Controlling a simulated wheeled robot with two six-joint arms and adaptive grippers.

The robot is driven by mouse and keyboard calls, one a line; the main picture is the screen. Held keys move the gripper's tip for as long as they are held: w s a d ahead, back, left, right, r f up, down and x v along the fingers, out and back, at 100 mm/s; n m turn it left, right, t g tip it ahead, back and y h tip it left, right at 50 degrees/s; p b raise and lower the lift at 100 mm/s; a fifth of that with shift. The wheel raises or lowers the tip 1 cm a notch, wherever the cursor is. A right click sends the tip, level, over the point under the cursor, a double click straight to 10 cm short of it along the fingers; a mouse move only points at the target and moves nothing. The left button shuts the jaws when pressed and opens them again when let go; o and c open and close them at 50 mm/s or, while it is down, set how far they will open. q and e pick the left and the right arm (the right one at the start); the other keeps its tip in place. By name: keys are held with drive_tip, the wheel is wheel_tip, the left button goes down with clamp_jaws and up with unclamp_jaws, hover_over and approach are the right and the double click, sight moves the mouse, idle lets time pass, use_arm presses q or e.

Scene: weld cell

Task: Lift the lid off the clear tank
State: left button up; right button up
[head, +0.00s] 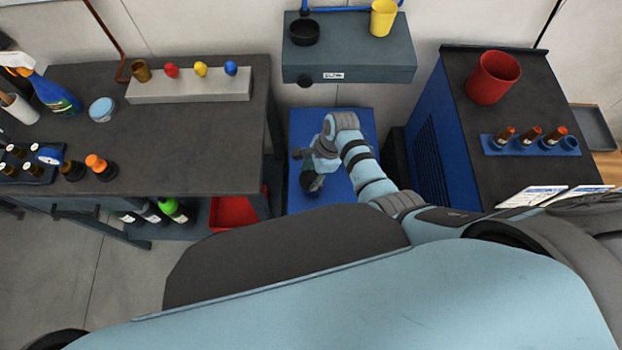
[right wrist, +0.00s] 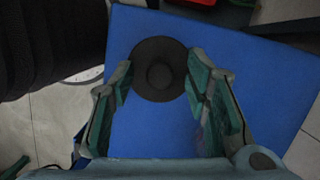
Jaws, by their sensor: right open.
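A dark round lid with a raised middle knob (right wrist: 159,75) shows in the right wrist view above a blue surface (right wrist: 150,130). I take it for the tank's lid; I cannot make out clear walls under it. My right gripper (right wrist: 160,64) is open, with one finger on each side of the lid and nothing held. I cannot tell whether the fingers touch its rim. In the head view my right gripper (head: 311,170) is over the blue platform (head: 345,122), and a dark part of the lid (head: 307,181) shows beneath it. My left gripper is not in view.
A dark bench (head: 190,150) with bottles and a row of coloured knobs stands left. A blue cabinet (head: 430,140) with a red cup (head: 494,77) stands right. A grey shelf (head: 350,60) with a yellow cup (head: 384,18) is behind. A red bin (head: 232,212) sits below the bench.

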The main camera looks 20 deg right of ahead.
drive_tip(key=c, duration=1)
drive_tip(key=shift+r, duration=0.15)
